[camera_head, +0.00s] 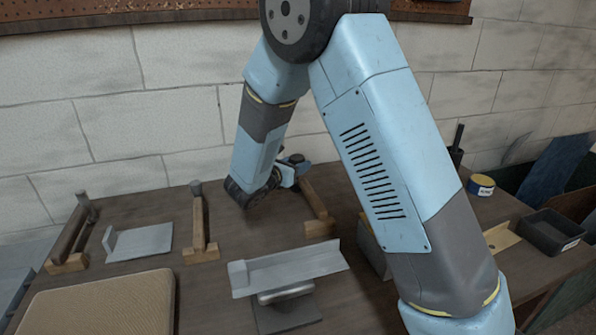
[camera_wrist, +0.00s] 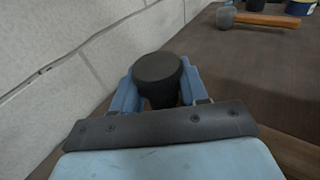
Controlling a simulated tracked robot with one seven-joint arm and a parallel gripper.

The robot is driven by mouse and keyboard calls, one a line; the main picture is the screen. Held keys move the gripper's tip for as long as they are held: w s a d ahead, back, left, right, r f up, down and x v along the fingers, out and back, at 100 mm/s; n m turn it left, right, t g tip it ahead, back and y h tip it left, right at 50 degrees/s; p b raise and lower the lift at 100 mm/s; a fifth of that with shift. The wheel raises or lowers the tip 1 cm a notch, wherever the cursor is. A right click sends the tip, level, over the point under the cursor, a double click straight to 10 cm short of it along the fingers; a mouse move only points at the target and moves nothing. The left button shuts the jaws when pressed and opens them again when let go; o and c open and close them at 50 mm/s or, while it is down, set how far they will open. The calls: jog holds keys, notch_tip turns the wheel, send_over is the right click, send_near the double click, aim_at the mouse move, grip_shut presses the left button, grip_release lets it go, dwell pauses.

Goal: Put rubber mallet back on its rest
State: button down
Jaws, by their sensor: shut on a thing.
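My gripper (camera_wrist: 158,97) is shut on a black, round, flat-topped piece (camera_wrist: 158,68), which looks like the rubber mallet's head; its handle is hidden. In the head view my gripper (camera_head: 292,170) is by the far end of a slim wooden piece with a block at its near end (camera_head: 320,228), possibly a rest. Whether they touch is unclear. A similar wooden piece (camera_head: 199,222) with a grey far end stands further left. Another wooden support (camera_head: 68,263) with a dark bar is at far left. A grey-headed tool with a wooden handle (camera_wrist: 266,19) lies on the bench.
A grey angle plate (camera_head: 142,242) and a tan pad (camera_head: 100,305) are at left. A grey metal channel (camera_head: 290,269) is in front. A yellow-topped tin (camera_head: 480,184) and a dark tray (camera_head: 550,232) stand at right. The wall is close behind my gripper.

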jog(key=shift+f, duration=0.95)
jog(key=c, duration=0.6)
grip_release()
